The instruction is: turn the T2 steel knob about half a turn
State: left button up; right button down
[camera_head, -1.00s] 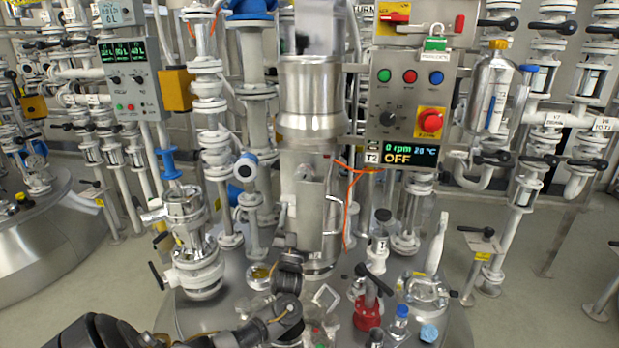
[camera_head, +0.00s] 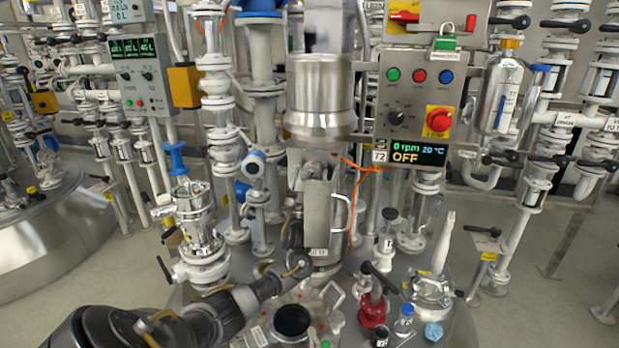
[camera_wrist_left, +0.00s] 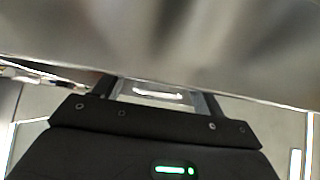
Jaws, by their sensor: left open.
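The T2 control panel (camera_head: 420,82) hangs at the upper right in the head view, with a T2 label (camera_head: 379,156) and a display reading 0 rpm and OFF. A dark round knob (camera_head: 396,118) sits on it; I cannot tell whether this is the steel knob. My left gripper (camera_head: 293,232) is at the left side of the steel housing under the vessel column, below and left of the panel, its tips partly hidden. In the left wrist view its fingers (camera_wrist_left: 157,90) are apart, close under a blurred steel surface (camera_wrist_left: 160,40). My right gripper is out of view.
The steel housing (camera_head: 322,215) with a white handle and an orange cable stands beside my left gripper. A red valve (camera_head: 373,308), small bottles (camera_head: 404,318) and an open dark port (camera_head: 292,320) are on the vessel lid. White pipework crowds the left.

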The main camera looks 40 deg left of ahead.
pick_arm(q)
jog(key=c, duration=0.9)
jog(key=shift+o, duration=0.2)
jog(key=shift+m+h, duration=0.4)
jog(key=shift+m, duration=0.1)
